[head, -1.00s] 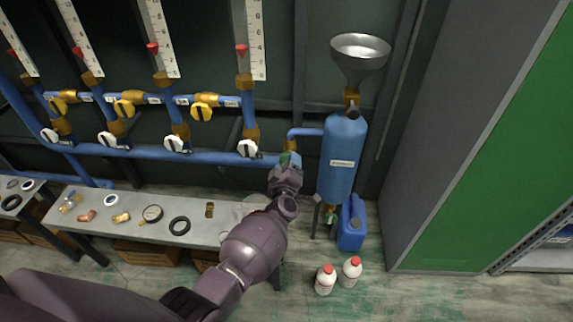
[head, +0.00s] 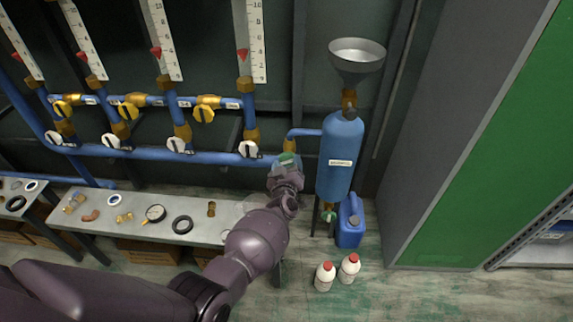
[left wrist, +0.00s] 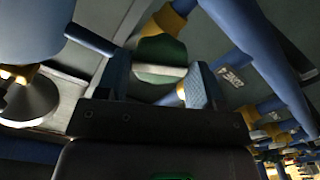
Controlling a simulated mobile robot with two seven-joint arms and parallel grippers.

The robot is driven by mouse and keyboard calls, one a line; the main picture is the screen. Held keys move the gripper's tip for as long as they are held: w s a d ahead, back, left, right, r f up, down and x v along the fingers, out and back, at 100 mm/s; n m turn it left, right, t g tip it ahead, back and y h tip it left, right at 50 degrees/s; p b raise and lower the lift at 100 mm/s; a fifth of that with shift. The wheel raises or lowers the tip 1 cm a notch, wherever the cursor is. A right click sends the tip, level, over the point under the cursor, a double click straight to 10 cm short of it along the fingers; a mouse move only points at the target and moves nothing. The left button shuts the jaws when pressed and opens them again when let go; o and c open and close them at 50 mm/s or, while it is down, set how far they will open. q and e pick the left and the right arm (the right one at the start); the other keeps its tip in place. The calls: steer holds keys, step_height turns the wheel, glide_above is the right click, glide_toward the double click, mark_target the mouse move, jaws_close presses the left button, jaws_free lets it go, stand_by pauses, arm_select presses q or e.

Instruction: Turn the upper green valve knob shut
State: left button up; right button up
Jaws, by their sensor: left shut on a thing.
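The upper green valve knob (head: 288,158) sits on the blue pipe just left of the blue tank (head: 340,150). My left gripper (head: 287,168) reaches it from below and is shut on it. In the left wrist view the green knob with its pale stripe (left wrist: 160,58) lies between the two blue fingertips of my left gripper (left wrist: 160,82). The fingers and wrist hide part of the knob and its stem in the head view. A lower green knob (head: 328,216) shows beneath the tank, clear of the gripper. My right gripper is out of view.
A metal funnel (head: 357,58) tops the tank. A blue jug (head: 350,222) and two white bottles (head: 325,277) stand on the floor below. A grey bench (head: 100,222) with loose fittings stands left, under pipes with white and yellow knobs (head: 249,149). A grey-green cabinet (head: 490,160) stands right.

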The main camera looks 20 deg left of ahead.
arm_select(q)
steer(key=shift+s+d+f+m, duration=0.1)
steer(key=shift+f+m, duration=0.05)
steer(key=shift+m, duration=0.35)
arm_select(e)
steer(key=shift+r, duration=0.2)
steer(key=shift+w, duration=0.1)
arm_select(q)
steer(key=shift+m+p, duration=0.3)
steer(key=shift+m, duration=1.6)
steer(key=o, duration=0.9)
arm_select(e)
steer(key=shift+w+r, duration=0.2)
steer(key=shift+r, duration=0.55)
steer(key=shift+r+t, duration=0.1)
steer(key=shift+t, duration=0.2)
